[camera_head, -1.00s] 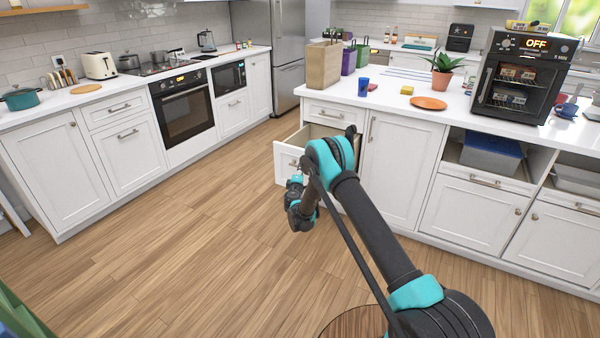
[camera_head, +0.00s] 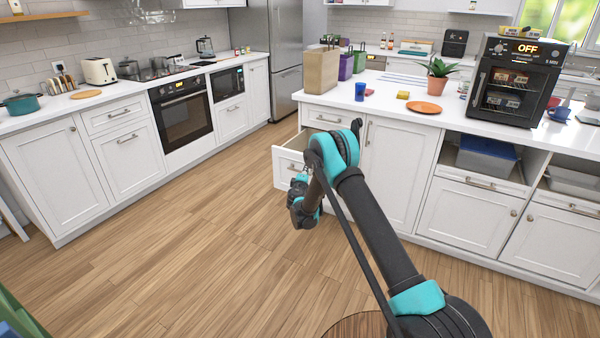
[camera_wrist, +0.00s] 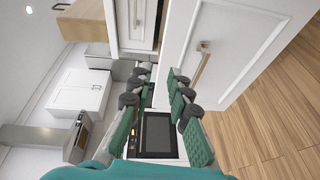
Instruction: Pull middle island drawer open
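The middle island drawer (camera_head: 287,165) stands pulled out at the left end of the white island, below the shut top drawer (camera_head: 325,118). Its inside shows in the head view, and my arm covers its right part. My gripper (camera_head: 301,205) is low in front of this drawer. In the wrist view, which is turned sideways, my gripper (camera_wrist: 160,100) has its fingers spread with an empty gap between them. A white drawer front (camera_wrist: 235,45) with a bar handle (camera_wrist: 202,64) lies beyond the fingertips, and the handle is apart from them.
A tall island door (camera_head: 395,170) is right of the drawer. Paper bags (camera_head: 321,71), a blue cup (camera_head: 360,91), a plant (camera_head: 438,75) and a small oven (camera_head: 515,80) stand on the island. The wood floor (camera_head: 180,245) to the left is clear.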

